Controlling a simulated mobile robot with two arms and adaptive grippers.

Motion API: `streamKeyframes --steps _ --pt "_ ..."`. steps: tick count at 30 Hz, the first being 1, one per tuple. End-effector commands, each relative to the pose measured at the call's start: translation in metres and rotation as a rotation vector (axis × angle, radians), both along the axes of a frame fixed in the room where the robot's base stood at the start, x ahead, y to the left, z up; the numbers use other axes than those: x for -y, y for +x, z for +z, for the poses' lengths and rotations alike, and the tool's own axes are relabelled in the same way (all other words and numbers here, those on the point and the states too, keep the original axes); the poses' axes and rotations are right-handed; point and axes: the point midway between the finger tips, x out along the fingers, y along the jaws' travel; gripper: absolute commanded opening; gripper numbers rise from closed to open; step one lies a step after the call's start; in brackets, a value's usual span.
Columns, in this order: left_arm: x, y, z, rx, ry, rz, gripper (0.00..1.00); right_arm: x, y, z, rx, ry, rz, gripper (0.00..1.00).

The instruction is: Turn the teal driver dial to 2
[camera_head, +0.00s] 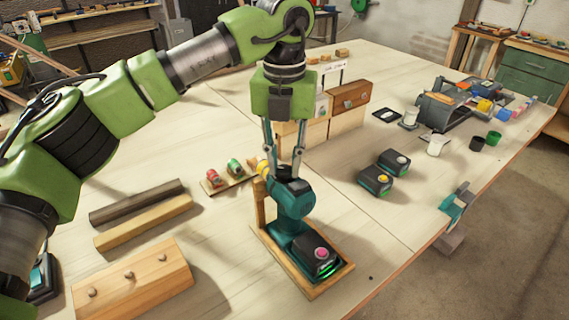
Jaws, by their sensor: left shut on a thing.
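The teal driver (293,205) stands upright in a wooden cradle (264,236), with its dark battery and a green light at the foot. A yellow collar (263,168) shows on its left. My left gripper (284,172) comes down from above and is shut on the top of the driver, its two fingers on either side of a small dark part there. That part seems to be the dial, mostly hidden between the fingertips. Its number marks are too small to read. My right gripper is not in view.
Two spare batteries (375,181) lie right of the driver. A small board with red and green pieces (225,178) lies left of it. Wooden bars (143,222) and a pegged block (132,282) lie at the left. Wooden boxes (345,112) stand behind.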

Motion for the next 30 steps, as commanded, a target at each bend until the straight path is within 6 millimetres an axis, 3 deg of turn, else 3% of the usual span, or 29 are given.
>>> streamKeyframes --steps 23,24,25,30 --pt "-0.0002 0.0003 0.0014 0.002 0.0 0.102 0.0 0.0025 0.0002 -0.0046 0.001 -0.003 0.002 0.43" --pt "-0.0002 0.0003 0.0014 0.002 0.0 0.102 0.28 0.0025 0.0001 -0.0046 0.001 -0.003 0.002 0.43" --pt "-0.0002 0.0003 0.0014 0.002 0.0 0.102 0.36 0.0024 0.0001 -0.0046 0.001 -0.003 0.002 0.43" --pt "-0.0002 0.0002 0.0008 0.001 0.0 0.101 0.38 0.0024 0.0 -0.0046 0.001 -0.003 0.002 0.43"
